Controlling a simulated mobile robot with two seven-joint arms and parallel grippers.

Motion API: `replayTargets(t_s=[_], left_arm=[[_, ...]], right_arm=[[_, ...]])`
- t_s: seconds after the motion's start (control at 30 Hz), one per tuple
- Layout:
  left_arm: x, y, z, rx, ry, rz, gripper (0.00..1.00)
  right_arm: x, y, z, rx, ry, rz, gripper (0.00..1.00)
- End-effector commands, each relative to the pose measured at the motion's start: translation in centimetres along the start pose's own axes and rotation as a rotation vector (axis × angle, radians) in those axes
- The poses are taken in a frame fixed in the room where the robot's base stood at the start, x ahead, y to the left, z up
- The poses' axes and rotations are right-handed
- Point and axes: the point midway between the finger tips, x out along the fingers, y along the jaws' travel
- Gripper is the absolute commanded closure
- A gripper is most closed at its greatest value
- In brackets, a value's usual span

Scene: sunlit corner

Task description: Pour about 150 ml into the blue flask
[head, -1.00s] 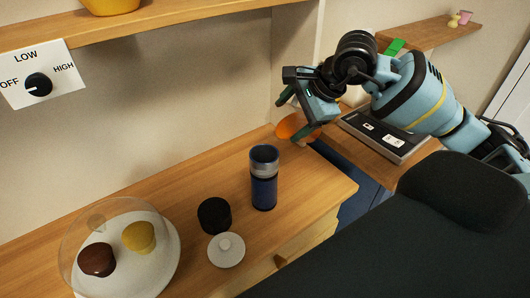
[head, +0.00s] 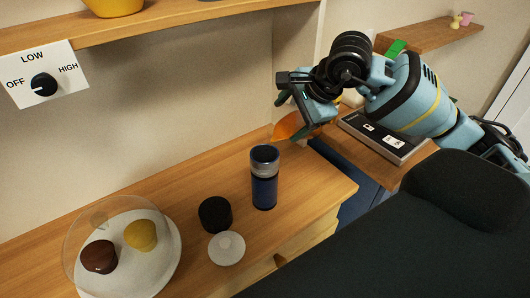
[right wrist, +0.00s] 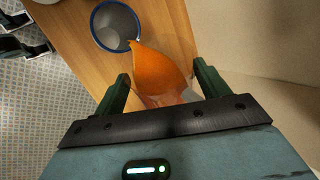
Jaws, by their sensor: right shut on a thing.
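The blue flask (head: 264,190) stands upright and uncapped on the wooden counter, with a grey collar and an open mouth. In the right wrist view its open mouth (right wrist: 118,27) is at the top, and its inside looks grey. My right gripper (head: 300,128) is behind and to the right of the flask, shut on a clear jug with orange liquid (right wrist: 160,72). The jug is tilted, and its pointed orange tip appears at the flask's rim in the wrist view. I cannot make out a falling stream. My left gripper is not in view.
A black round piece (head: 215,214) and a white knobbed lid (head: 226,248) are left of the flask. A clear dome (head: 95,215) covers two cakes on a plate at the left. A dark flat device (head: 383,137) lies at the right. A shelf (head: 180,18) hangs above.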

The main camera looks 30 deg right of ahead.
Motion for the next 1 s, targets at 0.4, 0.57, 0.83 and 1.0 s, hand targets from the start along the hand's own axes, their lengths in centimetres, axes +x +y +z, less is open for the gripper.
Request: replayTargets(t_s=[0.4,0.57,0.83,1.0], left_arm=[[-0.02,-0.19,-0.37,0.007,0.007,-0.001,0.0],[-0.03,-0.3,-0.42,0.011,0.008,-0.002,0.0],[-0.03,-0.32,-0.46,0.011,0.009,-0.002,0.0],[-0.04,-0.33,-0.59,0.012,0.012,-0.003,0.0]], right_arm=[[-0.44,-0.25,0.3,-0.023,0.031,-0.018,0.88],[-0.46,-0.22,0.38,-0.031,0.044,-0.02,0.88],[-0.4,-0.2,0.43,-0.039,0.057,-0.022,0.88],[-0.53,-0.25,0.5,-0.042,0.06,-0.025,0.88]])
